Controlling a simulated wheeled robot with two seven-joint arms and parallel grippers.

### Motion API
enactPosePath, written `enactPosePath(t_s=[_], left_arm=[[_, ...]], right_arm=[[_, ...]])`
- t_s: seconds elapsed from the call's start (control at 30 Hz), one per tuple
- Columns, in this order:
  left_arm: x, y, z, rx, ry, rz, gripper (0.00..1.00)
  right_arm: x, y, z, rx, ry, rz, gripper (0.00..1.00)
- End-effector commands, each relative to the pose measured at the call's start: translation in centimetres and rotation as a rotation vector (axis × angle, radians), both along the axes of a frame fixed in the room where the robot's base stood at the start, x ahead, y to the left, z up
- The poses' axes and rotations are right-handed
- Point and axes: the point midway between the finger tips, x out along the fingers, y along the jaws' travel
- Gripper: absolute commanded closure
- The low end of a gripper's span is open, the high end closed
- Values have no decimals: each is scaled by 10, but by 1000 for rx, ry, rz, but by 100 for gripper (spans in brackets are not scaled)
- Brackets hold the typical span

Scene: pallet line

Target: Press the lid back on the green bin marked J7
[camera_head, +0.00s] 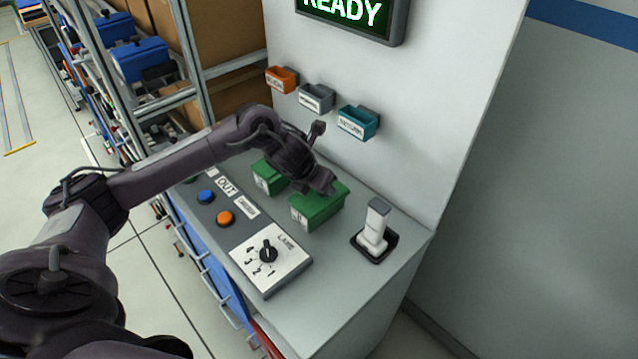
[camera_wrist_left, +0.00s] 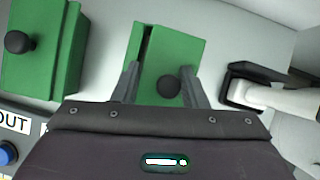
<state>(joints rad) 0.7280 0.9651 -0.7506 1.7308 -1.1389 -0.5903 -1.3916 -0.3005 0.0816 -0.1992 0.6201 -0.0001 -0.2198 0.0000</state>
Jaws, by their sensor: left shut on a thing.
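Two green bins stand on the grey counter. The nearer green bin (camera_head: 312,213) has a label too small to read; it also shows in the left wrist view (camera_wrist_left: 138,42). Its green lid (camera_wrist_left: 178,48) with a black knob (camera_wrist_left: 168,86) sits on top, with a dark gap along its left side. My left gripper (camera_head: 324,187) is over this bin, its fingers (camera_wrist_left: 159,72) on either side of the lid, shut on it. The other green bin (camera_head: 267,180) stands to the left, with a black knob on top in the left wrist view (camera_wrist_left: 18,43). My right gripper is out of view.
A white-handled device (camera_head: 374,228) stands in a black holder to the right. A lane dial (camera_head: 268,254) and blue and orange buttons (camera_head: 224,218) lie in front. Small wall bins (camera_head: 316,98) hang behind, below a READY screen (camera_head: 345,14). The counter's right front is clear.

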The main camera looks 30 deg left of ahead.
Motion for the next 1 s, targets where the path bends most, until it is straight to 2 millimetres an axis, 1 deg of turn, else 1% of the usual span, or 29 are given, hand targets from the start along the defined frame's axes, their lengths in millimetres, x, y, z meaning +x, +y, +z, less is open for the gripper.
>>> enactPosePath(t_s=[0.03, 0.57, 1.0], left_arm=[[-6, 1, -11, 9, 25, -6, 100], [-2, 14, -13, 15, 25, 1, 100], [-1, 14, -11, 14, 24, -1, 100]], right_arm=[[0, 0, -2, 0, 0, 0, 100], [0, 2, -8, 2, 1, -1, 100], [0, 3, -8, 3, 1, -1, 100]])
